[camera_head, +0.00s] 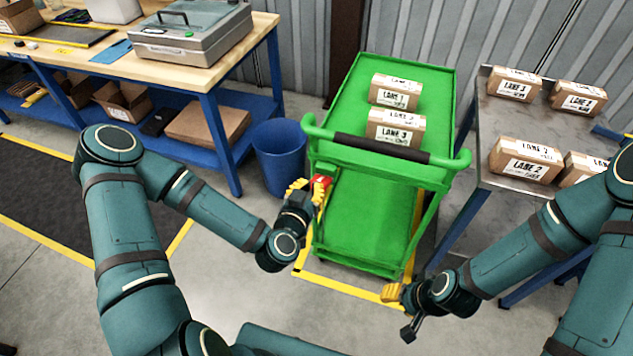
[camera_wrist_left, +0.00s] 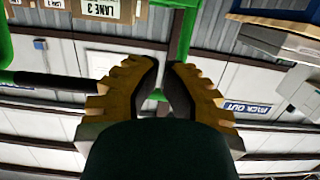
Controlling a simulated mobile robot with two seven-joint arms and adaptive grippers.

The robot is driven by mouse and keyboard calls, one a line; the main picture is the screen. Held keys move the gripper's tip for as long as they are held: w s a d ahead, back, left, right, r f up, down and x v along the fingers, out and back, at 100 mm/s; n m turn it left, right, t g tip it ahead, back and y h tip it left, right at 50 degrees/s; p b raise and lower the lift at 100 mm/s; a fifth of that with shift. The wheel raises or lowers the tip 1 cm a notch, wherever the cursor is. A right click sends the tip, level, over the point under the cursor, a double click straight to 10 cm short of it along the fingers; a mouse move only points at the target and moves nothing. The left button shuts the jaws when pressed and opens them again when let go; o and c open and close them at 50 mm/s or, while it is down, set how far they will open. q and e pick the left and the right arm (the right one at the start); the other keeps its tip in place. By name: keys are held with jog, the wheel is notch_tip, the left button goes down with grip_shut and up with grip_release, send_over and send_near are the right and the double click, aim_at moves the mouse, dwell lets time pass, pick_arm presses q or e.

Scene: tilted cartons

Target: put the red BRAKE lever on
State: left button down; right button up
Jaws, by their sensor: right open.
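The green cart (camera_head: 362,215) stands in the middle with a green push handle that has a black grip. The yellow fingers of that gripper are right at the lever. In the left wrist view my left gripper (camera_wrist_left: 164,66) shows a narrow gap between its fingertips, and no red shows there; I cannot tell whether it touches the lever. My right gripper (camera_head: 398,308) is open and empty, low in front of the cart's right side.
Two cartons, LANE 1 (camera_head: 395,92) and LANE 3 (camera_head: 396,128), lie on the cart's top. A grey table (camera_head: 483,135) with several cartons stands to the right. A blue bin (camera_head: 279,158) and a workbench (camera_head: 215,80) are to the left. Yellow tape marks the floor around the cart.

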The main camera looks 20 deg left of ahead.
pick_arm(q)
jog(key=b, duration=0.1)
send_over(321, 180)
jog(key=s, duration=0.2)
jog(key=shift+w+d+f, duration=0.1)
jog(key=shift+d+f, duration=0.1)
jog(key=shift+f, duration=0.25)
jog(key=shift+d+f, duration=0.15)
jog(key=shift+f, duration=0.3)
jog(key=f, duration=0.1)
jog(key=s+f+b, duration=0.1)
jog(key=shift+f, duration=0.4)
jog(key=shift+s+f, duration=0.25)
jog(key=shift+f, duration=0.1)
jog(key=shift+d, duration=0.1)
